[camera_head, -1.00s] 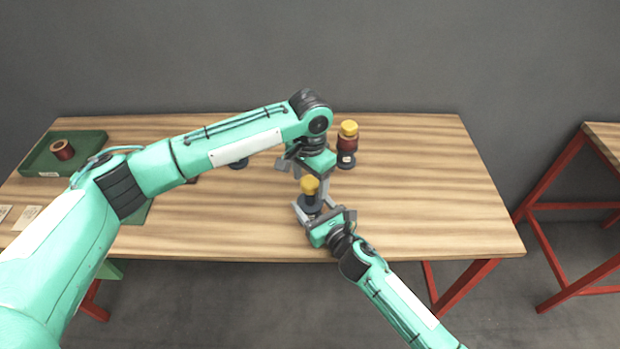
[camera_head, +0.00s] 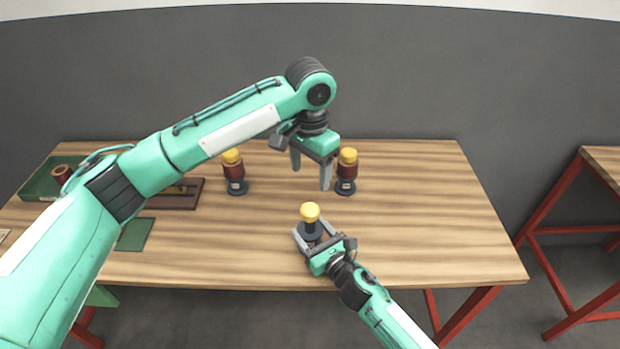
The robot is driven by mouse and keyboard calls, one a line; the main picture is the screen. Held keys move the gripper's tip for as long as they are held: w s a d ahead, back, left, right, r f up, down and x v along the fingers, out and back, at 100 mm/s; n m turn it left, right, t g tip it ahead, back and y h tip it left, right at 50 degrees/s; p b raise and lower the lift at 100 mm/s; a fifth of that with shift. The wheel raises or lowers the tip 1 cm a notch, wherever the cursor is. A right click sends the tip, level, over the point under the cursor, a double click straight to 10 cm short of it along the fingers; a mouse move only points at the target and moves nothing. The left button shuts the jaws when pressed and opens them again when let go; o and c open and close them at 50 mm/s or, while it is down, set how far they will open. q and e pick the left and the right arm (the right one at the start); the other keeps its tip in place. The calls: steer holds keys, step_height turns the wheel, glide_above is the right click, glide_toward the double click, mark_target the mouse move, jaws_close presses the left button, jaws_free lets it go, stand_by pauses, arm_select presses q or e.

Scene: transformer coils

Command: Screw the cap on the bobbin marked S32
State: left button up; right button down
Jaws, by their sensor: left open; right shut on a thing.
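A dark bobbin (camera_head: 311,230) stands upright near the front middle of the table, with a yellow cap (camera_head: 310,211) on its top. My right gripper (camera_head: 314,236) is shut on the bobbin's dark lower part. My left gripper (camera_head: 311,176) is open and empty, in the air above and behind the cap, fingers pointing down and apart from it. Two more upright bobbins with red-brown windings, dark bases and yellow tops stand farther back, one on the left (camera_head: 234,172) and one on the right (camera_head: 346,171). Their labels are too small to read, and no marking shows on the held bobbin.
A green tray (camera_head: 40,184) at the far left holds a copper-brown spool (camera_head: 62,174). A dark red-brown board (camera_head: 181,201) and a green mat (camera_head: 134,235) lie left of centre, partly behind my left arm. The table's right side (camera_head: 430,220) is clear.

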steer(key=shift+c, duration=1.5)
jaws_free()
arm_select(q)
step_height(320, 180, down, 2)
steer(key=b, duration=0.2)
steer(key=shift+f+b, duration=0.25)
steer(key=shift+b, duration=0.05)
arm_select(e)
steer(key=v, duration=1.2)
steer(key=shift+s+d+f, duration=0.15)
steer(key=shift+s+f, duration=0.05)
steer(key=shift+s, duration=0.1)
arm_select(q)
steer(key=shift+f, duration=0.1)
arm_select(e)
steer(key=shift+s+d+r, duration=0.15)
steer(key=shift+s+d, duration=0.25)
steer(key=shift+s, duration=0.1)
